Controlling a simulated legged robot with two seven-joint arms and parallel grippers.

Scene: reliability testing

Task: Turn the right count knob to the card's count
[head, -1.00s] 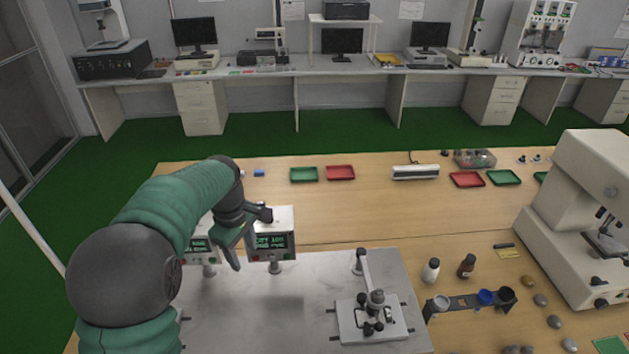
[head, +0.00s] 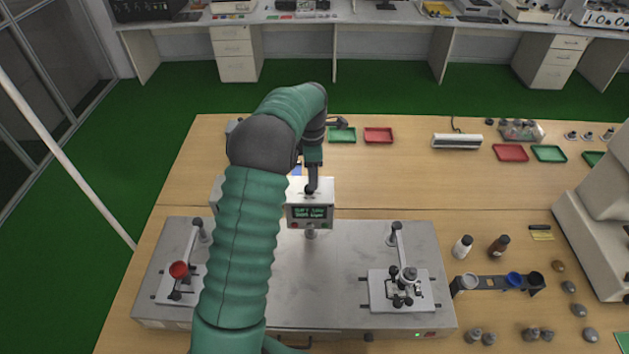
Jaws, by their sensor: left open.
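A white counter box (head: 310,205) with a lit green display stands on a post behind the grey metal bench plate (head: 330,260). Its display text is too small to read surely, and small red and dark controls sit below the display. A second box (head: 216,193) is mostly hidden behind my left arm. My left gripper (head: 312,188) points down at the top of the right box, its fingers open at its upper edge; whether they touch it I cannot tell. I cannot surely pick out the count knob or the card. My right gripper is out of view.
On the plate are a left fixture with a red cup (head: 179,270) and a right fixture (head: 402,288). To the right are a white bottle (head: 462,246), a brown bottle (head: 499,246) and a dark cup rack (head: 498,284). Green and red trays (head: 378,135) lie behind.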

